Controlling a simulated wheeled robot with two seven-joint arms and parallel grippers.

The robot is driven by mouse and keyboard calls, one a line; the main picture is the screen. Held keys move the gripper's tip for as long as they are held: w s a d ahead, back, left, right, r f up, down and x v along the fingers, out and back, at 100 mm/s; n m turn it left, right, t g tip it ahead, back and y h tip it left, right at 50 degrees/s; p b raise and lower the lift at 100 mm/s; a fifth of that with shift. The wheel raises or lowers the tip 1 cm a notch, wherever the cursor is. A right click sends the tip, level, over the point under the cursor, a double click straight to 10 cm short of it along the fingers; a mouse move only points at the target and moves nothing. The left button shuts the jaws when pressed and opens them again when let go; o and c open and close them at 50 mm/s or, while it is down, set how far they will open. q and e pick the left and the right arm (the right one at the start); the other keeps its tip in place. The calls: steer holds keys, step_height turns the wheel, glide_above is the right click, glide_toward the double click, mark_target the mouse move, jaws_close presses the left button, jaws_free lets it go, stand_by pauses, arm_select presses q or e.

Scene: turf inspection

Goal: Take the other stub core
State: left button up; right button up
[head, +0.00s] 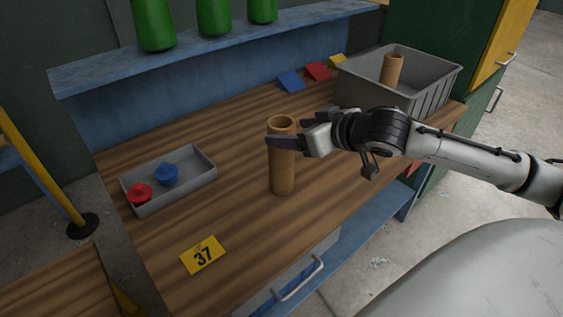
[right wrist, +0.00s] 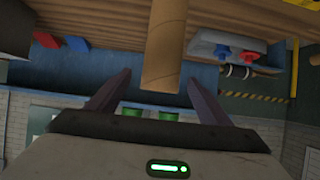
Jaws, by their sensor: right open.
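One brown stub core (head: 283,176), a hollow tube, stands upright on the wooden bench top. My right gripper (head: 283,143) is at its upper part, coming from the right, with a dark finger across its near side. In the right wrist view the core (right wrist: 163,50) shows between the spread fingers of the right gripper (right wrist: 160,76), with a gap on each side. The gripper is open. Another brown stub core (head: 391,71) stands in the grey crate (head: 436,88) at the back right. My left gripper is not in view.
A shallow grey tray (head: 190,191) holds a red knob (head: 140,192) and a blue knob (head: 166,175). Blue (head: 290,81), red (head: 317,71) and yellow blocks sit at the back. Green bottles (head: 213,15) stand on the shelf.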

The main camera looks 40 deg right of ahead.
steer(key=shift+x, duration=2.3)
steer(key=shift+r, duration=0.1)
steer(key=c, duration=1.7)
